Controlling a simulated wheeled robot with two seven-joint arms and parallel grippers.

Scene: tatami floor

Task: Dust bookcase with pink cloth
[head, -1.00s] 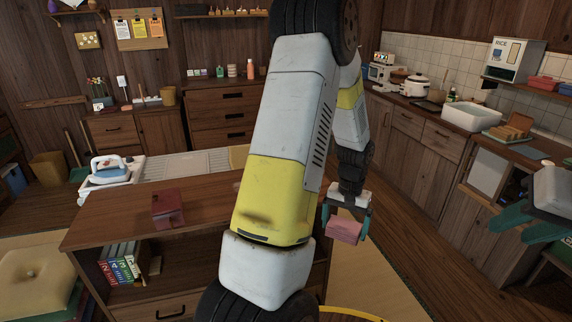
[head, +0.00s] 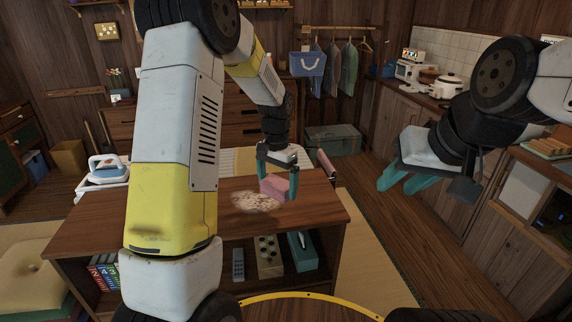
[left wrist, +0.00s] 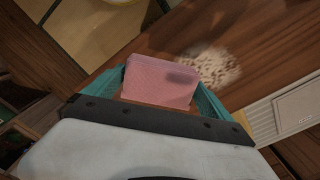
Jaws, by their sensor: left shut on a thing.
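The pink cloth (head: 275,186), a folded block, is held between the teal fingers of my left gripper (head: 279,184). The low wooden bookcase (head: 318,211) stands in front of me. A pale patch of dust (head: 254,202) lies on its top, just left of the cloth in the head view. The cloth is at or just above the top; I cannot tell whether it touches. My right gripper (head: 405,183) is out to the right, open and empty, over the floor.
Books (head: 104,272), a remote (head: 238,264) and boxes sit on the bookcase's shelves. An iron (head: 103,166) stands behind the bookcase at left. A kitchen counter runs along the right wall. My left arm hides part of the bookcase top.

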